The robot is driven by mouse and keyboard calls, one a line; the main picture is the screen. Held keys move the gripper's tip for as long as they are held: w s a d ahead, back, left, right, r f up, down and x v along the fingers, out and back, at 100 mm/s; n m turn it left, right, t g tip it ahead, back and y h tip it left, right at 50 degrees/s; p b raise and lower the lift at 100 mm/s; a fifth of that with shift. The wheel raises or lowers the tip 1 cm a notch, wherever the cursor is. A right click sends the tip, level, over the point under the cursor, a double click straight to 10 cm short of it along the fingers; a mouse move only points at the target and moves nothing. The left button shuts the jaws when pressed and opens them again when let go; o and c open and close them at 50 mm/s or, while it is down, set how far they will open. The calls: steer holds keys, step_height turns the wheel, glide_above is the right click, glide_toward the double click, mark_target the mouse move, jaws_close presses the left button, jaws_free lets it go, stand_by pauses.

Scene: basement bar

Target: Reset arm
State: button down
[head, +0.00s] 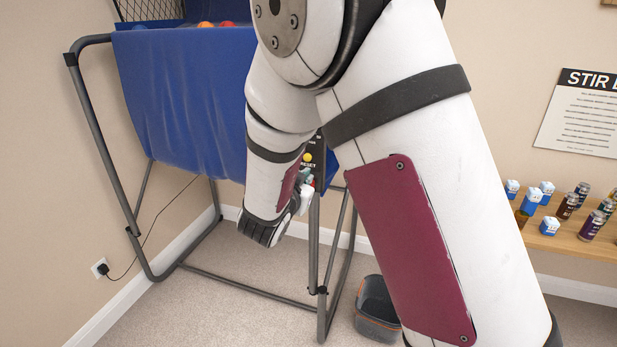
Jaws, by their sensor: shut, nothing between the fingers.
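My white arm (395,100) fills the middle of the head view. Its forearm hangs down in front of the arcade basketball machine (190,95), which has a blue cloth front and a grey tube frame. The dark wrist end (264,232) points down. My gripper (306,190) shows only as a small pale and teal part beside the wrist, close to the machine's control panel. It is shut and empty. A yellow button (308,157) and the word RESET show on the panel just above it. The forearm hides part of the panel. I cannot tell whether the gripper touches it.
A dark bin (376,308) stands on the carpet by the machine's right leg, partly behind my arm. A wooden shelf (575,247) at the right holds several cans and small boxes. A wall outlet (100,268) has a cord. Carpet at the lower left is clear.

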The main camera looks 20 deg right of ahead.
steer(key=shift+a, duration=0.1)
steer(key=s+a+r+n+g+y, duration=0.1)
steer(key=s+a+r+n+y, duration=0.45)
steer(key=s+r+y, duration=0.45)
steer(key=s+d+n+g+h, duration=0.1)
steer(key=s+d+n+g, duration=0.1)
steer(key=s, duration=1)
steer(key=s+d+n+g, duration=0.1)
steer(key=s+d+g, duration=0.3)
steer(key=s, duration=0.9)
steer(key=shift+d+r+n+h, duration=0.25)
steer(key=shift+r+n+h, duration=0.1)
steer(key=shift+r+h, duration=0.1)
